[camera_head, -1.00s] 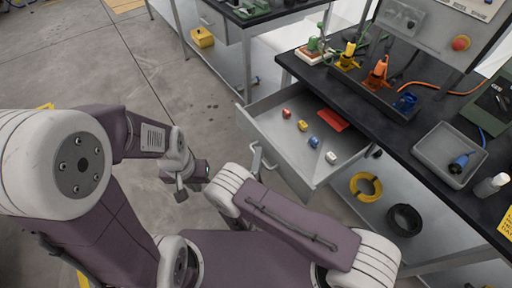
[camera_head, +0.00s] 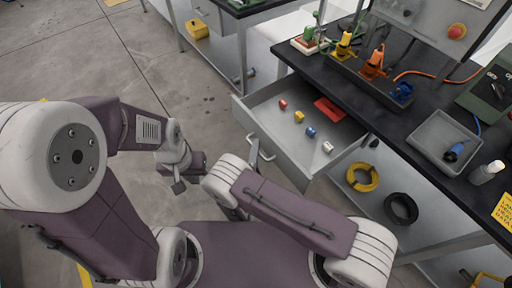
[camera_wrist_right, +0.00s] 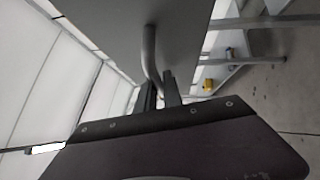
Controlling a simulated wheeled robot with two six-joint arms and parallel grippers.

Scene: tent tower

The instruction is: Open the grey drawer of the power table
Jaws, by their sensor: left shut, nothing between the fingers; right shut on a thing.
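The grey drawer (camera_head: 285,130) of the power table (camera_head: 398,124) stands pulled well out, with its inside in view. Its bar handle (camera_head: 254,152) is on the front and also shows in the right wrist view (camera_wrist_right: 150,52). My right gripper (camera_wrist_right: 161,92) is shut on the handle; in the head view my own arm mostly hides it. My left gripper (camera_head: 179,186) is shut and empty, apart from the drawer, to its left above the floor. In the drawer lie a red block (camera_head: 283,104), a yellow one (camera_head: 299,117), a blue one (camera_head: 311,132), a white one (camera_head: 327,148) and a flat red piece (camera_head: 329,109).
The tabletop holds a grey tray (camera_head: 431,130), yellow (camera_head: 344,47) and orange (camera_head: 373,62) parts and a white bottle (camera_head: 487,172). Yellow (camera_head: 362,177) and black (camera_head: 401,209) coils lie on the lower shelf. Open floor (camera_head: 120,60) lies left of the drawer.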

